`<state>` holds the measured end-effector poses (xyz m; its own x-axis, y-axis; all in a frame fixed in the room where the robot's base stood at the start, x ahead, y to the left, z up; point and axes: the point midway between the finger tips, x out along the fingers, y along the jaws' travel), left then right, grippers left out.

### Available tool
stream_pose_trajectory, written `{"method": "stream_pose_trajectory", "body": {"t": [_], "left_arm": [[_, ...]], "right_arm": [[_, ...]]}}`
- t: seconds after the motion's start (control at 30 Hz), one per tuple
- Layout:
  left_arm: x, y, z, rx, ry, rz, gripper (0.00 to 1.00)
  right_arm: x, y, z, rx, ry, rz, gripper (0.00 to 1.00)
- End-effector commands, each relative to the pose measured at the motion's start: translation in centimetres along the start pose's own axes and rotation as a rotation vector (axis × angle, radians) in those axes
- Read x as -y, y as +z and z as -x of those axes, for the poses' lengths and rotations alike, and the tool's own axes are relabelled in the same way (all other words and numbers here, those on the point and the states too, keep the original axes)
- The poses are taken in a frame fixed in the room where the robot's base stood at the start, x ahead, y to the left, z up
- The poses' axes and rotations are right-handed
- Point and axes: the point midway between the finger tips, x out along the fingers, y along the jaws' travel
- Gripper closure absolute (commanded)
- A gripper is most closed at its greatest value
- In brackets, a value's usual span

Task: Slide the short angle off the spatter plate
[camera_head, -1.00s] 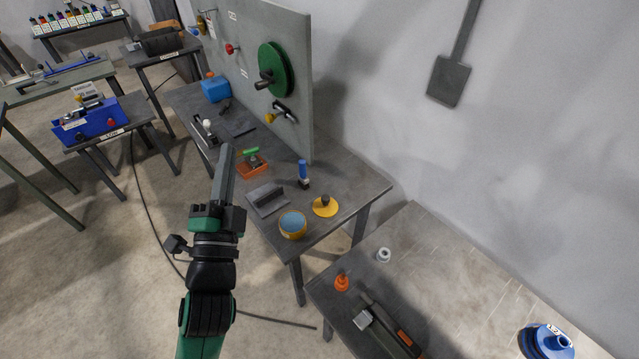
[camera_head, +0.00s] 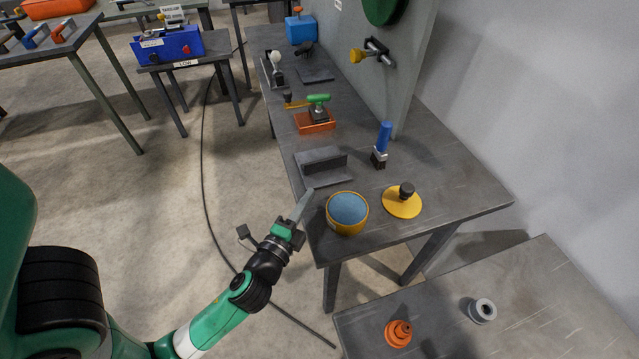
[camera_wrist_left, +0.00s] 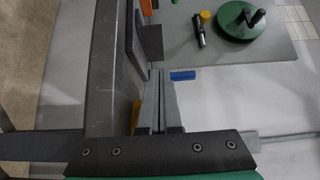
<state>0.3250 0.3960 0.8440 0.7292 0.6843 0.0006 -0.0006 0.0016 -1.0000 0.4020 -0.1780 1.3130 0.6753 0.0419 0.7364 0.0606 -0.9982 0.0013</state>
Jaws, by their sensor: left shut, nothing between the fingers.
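A grey angle (camera_head: 323,162) with an upright flange stands near the left edge of the dark bench. The grey plate under or beside it (camera_head: 328,181) blends with it, and I cannot tell clearly where one ends. In the left wrist view a dark angle-like piece (camera_wrist_left: 150,42) shows just beyond the fingertips. My left gripper (camera_head: 306,198) is shut and empty, its narrow fingers pointing at the near side of the angle; I cannot tell whether they touch it. Its fingers also show in the left wrist view (camera_wrist_left: 159,80). My right gripper is out of view.
A yellow tub with a blue top (camera_head: 347,210) stands close right of the fingertips. A yellow disc (camera_head: 402,202), a blue-handled tool (camera_head: 382,143) and an orange tray (camera_head: 315,121) are near. An upright panel (camera_head: 412,60) rises behind. A second table (camera_head: 540,290) is at lower right.

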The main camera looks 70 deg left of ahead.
Motion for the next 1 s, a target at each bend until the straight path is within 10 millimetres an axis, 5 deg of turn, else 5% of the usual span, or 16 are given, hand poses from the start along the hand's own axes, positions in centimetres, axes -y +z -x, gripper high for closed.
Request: {"method": "stream_pose_trajectory", "body": {"t": [0.5,1.0], "left_arm": [[0.0,0.1,-8.5,0.002,-0.003,0.002,1.00],[0.2,0.2,-9.7,0.003,0.000,0.000,1.00]], "right_arm": [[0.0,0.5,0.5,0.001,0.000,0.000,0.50],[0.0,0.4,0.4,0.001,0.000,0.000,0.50]]}}
